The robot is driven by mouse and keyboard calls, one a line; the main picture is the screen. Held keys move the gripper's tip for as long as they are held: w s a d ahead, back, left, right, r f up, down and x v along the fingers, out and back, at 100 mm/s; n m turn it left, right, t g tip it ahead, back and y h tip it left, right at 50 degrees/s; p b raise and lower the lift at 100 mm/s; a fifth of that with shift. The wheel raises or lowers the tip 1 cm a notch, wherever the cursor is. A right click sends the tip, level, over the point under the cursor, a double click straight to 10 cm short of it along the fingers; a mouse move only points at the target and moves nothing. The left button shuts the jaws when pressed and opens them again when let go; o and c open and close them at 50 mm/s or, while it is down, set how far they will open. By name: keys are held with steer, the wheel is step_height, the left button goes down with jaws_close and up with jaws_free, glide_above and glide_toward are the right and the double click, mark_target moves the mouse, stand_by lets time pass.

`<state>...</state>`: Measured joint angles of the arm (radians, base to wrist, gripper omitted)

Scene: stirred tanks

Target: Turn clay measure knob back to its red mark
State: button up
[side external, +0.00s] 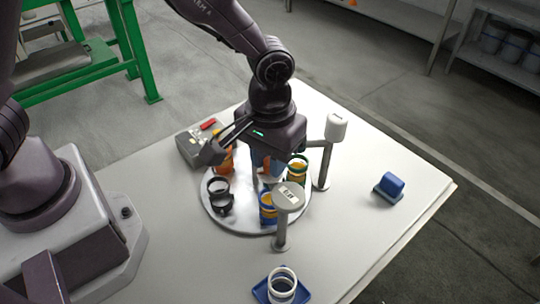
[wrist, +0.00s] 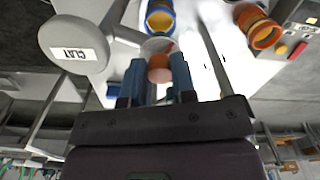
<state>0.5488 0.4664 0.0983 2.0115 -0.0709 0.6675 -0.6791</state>
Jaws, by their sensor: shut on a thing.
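My gripper (side external: 266,172) points down over a round white turntable (side external: 240,226). In the wrist view its two blue fingers (wrist: 159,78) are shut on a rounded salmon-coloured thing (wrist: 159,68), with a pale grey disc (wrist: 157,46) just beyond it. I cannot tell whether this is the knob. A grey post head labelled CLAY (side external: 289,197) stands in front of the gripper; it also shows at the left of the wrist view (wrist: 72,43). No knob or red mark on the CLAY post can be made out.
A second post (side external: 335,127) stands right of the gripper. Blue-and-yellow (side external: 268,211), green (side external: 297,171) and black (side external: 219,198) vessels stand on the turntable. A grey box with a red part (side external: 193,150) is behind left. A blue block (side external: 391,184) and a blue tray (side external: 262,291) lie farther out.

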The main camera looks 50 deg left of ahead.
stand_by(0.3)
steer(key=o, duration=0.9)
step_height(320, 180, up, 13)
steer(key=shift+r, duration=0.1)
steer(key=s+a+r+m+t, duration=0.1)
steer(key=s+a+r+t, duration=0.1)
steer(key=s+a, duration=0.2)
steer(key=s+a+r+m+t, duration=0.1)
steer(key=s+a+r, duration=0.1)
steer(key=s+a, duration=0.2)
steer(key=s+a+r+m+t, duration=0.1)
steer(key=s+a+r+t, duration=0.1)
steer(key=s+a, duration=0.3)
steer(key=shift+a+r+t, duration=0.15)
steer(key=shift+a+t, duration=0.15)
steer(key=shift+a, duration=1.4)
